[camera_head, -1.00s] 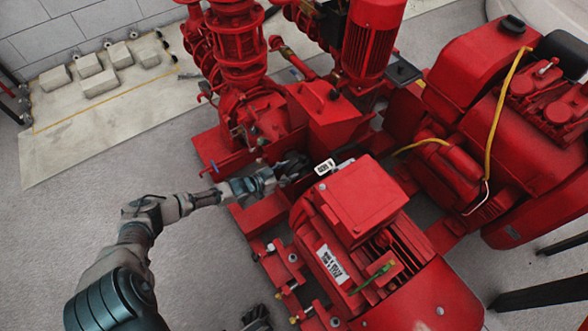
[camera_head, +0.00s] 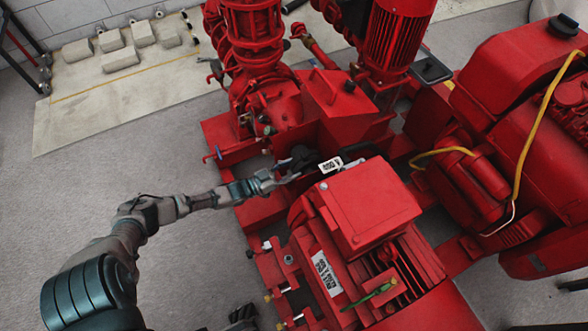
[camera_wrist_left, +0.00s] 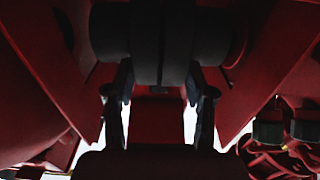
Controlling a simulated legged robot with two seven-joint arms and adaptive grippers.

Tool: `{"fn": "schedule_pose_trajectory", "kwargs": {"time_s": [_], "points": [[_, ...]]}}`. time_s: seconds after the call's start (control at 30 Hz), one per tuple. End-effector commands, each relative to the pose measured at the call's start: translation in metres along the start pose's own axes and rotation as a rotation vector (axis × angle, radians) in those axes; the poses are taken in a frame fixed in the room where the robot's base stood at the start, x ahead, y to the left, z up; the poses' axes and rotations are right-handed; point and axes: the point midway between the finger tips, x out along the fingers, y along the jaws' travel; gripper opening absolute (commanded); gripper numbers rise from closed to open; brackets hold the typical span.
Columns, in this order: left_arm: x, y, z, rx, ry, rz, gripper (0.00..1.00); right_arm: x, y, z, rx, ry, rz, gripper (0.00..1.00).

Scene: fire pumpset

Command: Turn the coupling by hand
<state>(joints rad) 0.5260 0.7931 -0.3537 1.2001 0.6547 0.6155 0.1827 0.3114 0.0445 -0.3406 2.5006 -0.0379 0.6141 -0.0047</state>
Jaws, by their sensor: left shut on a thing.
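The coupling (camera_head: 301,157) is a dark, short cylinder in the gap between the red pump and the red electric motor (camera_head: 365,215). In the left wrist view the coupling (camera_wrist_left: 160,42) fills the top middle as thick black rings. My left gripper (camera_head: 286,177) reaches it from the left. In the wrist view the two dark fingers of the left gripper (camera_wrist_left: 160,80) lie on either side of the coupling's lower part, shut on it. The contact points are in deep shadow.
The red pump casing (camera_head: 275,105) stands behind the gap. A red box-shaped guard (camera_head: 340,105) and a small white label (camera_head: 330,164) are close to the gripper. A large red engine (camera_head: 510,110) stands at right. Grey floor (camera_head: 110,185) is free at left.

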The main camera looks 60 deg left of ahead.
Motion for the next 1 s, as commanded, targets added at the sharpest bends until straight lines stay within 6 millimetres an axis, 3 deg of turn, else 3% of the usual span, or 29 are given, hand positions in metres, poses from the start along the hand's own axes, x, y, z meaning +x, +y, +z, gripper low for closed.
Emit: {"fn": "schedule_pose_trajectory", "kwargs": {"time_s": [0.03,0.4,0.43,0.5,0.53,0.87,1.0], "points": [[-0.004,-0.002,0.007,0.002,-0.015,-0.005,0.19,-0.001,0.0,0.001,0.0,0.0,0.0,0.45],[-0.003,-0.002,0.006,0.001,-0.011,-0.005,0.19,0.0,0.0,0.0,0.0,0.004,0.0,0.45],[-0.003,-0.002,0.006,0.001,-0.011,-0.005,0.59,0.0,0.0,0.0,0.0,0.004,-0.001,0.45],[-0.003,-0.002,0.005,0.001,-0.009,-0.004,0.76,0.0,0.0,0.0,0.0,0.005,0.0,0.45],[-0.003,-0.002,0.005,0.001,-0.008,-0.004,0.79,0.0,0.0,0.0,0.0,0.005,0.0,0.45],[-0.003,0.0,0.001,0.001,-0.001,-0.001,0.79,-0.001,0.0,-0.002,0.0,-0.001,0.0,0.45],[-0.018,0.0,0.002,0.0,-0.003,-0.001,0.79,0.0,0.0,-0.003,0.0,0.002,0.0,0.45]]}}
